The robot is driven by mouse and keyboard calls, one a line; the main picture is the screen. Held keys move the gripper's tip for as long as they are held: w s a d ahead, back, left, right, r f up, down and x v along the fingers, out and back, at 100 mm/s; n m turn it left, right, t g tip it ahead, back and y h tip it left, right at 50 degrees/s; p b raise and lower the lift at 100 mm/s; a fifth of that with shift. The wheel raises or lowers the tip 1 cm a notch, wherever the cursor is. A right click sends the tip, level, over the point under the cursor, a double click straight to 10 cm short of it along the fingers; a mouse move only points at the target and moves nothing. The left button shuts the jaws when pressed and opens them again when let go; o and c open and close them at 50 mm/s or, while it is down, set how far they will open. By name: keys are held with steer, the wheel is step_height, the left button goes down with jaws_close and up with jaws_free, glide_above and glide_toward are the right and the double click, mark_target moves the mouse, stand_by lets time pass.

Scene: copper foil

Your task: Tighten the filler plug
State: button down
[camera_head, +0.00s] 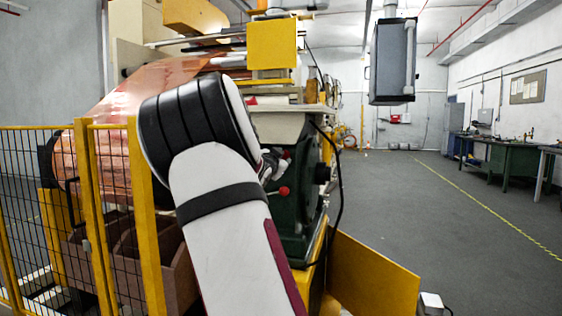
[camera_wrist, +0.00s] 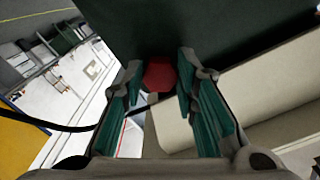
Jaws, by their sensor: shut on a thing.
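The filler plug (camera_wrist: 160,76) is a red hexagonal piece against a dark green surface in the wrist view. My gripper (camera_wrist: 159,84) has one fingertip on each side of the plug and is shut on it. The dark green housing (camera_head: 300,195) of the machine stands behind my arm in the head view. A red ball-like knob (camera_head: 283,191) shows on the housing just right of my arm.
A yellow-framed mesh fence (camera_head: 92,200) stands at the left, close to my arm. Copper foil (camera_head: 150,85) runs over the machine behind it. A black cable (camera_head: 340,190) hangs at the housing's right. A yellow panel (camera_head: 372,275) stands lower right. Open floor (camera_head: 470,240) lies to the right.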

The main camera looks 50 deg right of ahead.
steer(key=shift+f, duration=0.1)
steer(key=c, duration=1.3)
jaws_free()
steer(key=shift+a, duration=0.15)
steer(key=v, duration=1.1)
steer(key=shift+s+a, duration=0.2)
steer(key=shift+a, duration=0.15)
